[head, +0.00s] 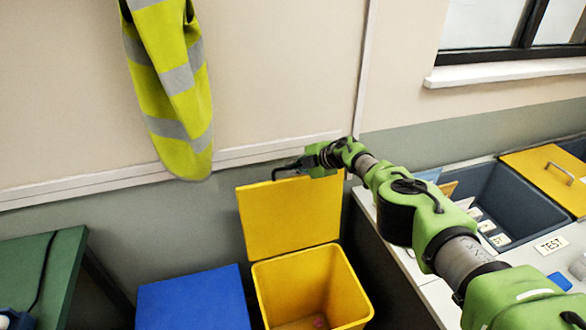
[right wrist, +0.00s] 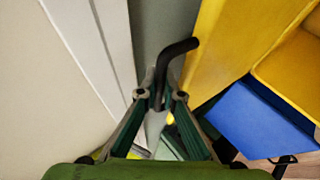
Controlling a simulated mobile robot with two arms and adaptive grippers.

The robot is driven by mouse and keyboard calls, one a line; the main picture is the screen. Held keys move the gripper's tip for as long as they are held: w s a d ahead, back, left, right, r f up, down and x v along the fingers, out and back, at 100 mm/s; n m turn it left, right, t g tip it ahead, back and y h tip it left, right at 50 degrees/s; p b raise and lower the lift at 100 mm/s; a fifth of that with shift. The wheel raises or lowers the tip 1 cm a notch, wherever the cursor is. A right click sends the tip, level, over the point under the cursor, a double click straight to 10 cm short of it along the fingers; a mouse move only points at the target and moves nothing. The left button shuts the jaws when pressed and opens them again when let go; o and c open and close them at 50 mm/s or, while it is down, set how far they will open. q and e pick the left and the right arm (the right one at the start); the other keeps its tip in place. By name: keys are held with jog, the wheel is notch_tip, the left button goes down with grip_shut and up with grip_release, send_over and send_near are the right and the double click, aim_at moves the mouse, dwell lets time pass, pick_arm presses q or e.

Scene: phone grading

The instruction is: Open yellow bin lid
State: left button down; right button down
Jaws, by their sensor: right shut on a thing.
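The yellow bin (head: 359,300) stands on the floor, and its inside shows, with a small pinkish thing at the bottom. Its yellow lid (head: 290,220) stands raised, nearly upright, at the bin's back edge near the wall. My right gripper (head: 296,168) is at the lid's top edge, shut on the dark lid handle (head: 279,171). In the right wrist view the bent black handle (right wrist: 178,52) sticks up from between the fingertips (right wrist: 158,97), beside the yellow lid (right wrist: 218,45). My left gripper is not in view.
A blue bin (head: 195,300) stands left of the yellow one. A green table (head: 40,270) is at far left. A counter at right holds grey compartments (head: 515,200), a yellow lid (head: 553,176) and a TEST label (head: 551,245). A hi-vis vest (head: 172,85) hangs above.

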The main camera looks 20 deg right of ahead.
jog(key=shift+a, duration=0.1)
jog(key=c, duration=2.2)
grip_release()
jog(key=shift+r, duration=0.1)
jog(key=shift+o, duration=0.2)
jog(key=shift+s, duration=0.1)
jog(key=shift+d+r, duration=0.2)
jog(key=shift+d, duration=0.05)
jog(key=shift+s, duration=0.15)
